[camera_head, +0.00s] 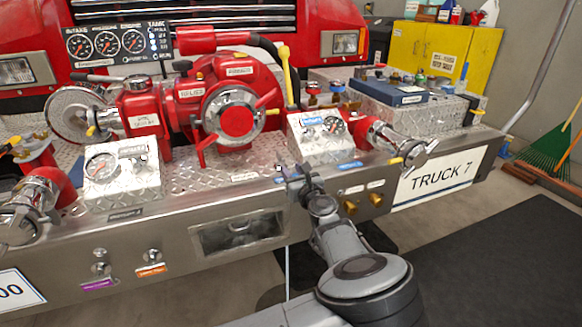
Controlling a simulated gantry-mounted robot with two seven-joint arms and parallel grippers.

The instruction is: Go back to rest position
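My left gripper (293,172) is small and dark in the head view. It is in front of the bumper's top edge, just below the right silver gauge box (322,137). Its grey arm rises from the bottom middle of the picture. Its fingers blend into the metal behind, so I cannot tell how far apart they are or whether they touch the bumper. No held object shows. My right gripper is not in view.
The red truck's metal bumper (187,225) crosses the view. It carries a red pump (237,119), a left gauge box (123,175) and red-and-chrome outlets. A yellow cabinet (440,52) stands behind at right. A dark mat (500,265) covers open floor at lower right.

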